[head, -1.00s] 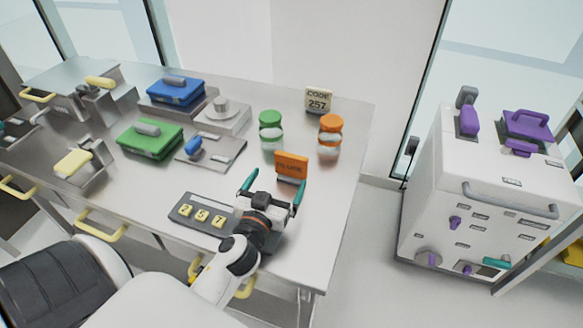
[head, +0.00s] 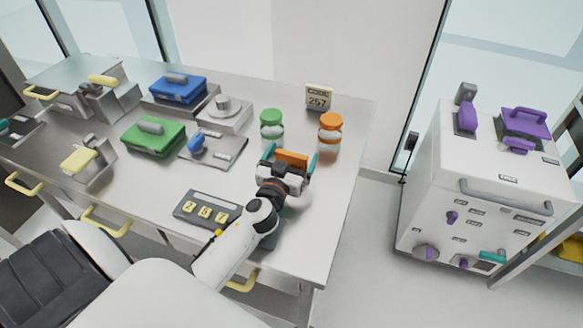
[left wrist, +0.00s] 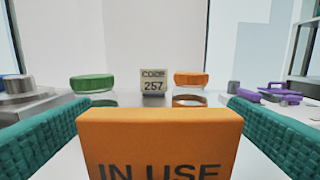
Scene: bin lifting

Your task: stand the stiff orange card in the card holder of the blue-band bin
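The stiff orange card (head: 292,158) stands upright near the right end of the steel table. It also shows large in the left wrist view (left wrist: 160,130), with "IN USE" in dark letters facing me. My left gripper (head: 291,155) has its teal fingers spread, one to each side of the card. In the left wrist view a wide gap shows between the fingers (left wrist: 158,106), with the card between them. Whether a finger touches the card's edges is not clear. The card's lower part is hidden by the gripper. I cannot make out a blue-band bin or its card holder. My right gripper is not in view.
Green-lidded (head: 271,124) and orange-lidded (head: 330,130) jars and a "CODE 257" sign (head: 318,97) stand behind the card. A number panel (head: 207,210) lies left of my arm. Blue (head: 178,90) and green (head: 152,138) boxes stand farther left. A white cabinet (head: 480,190) stands right, across open floor.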

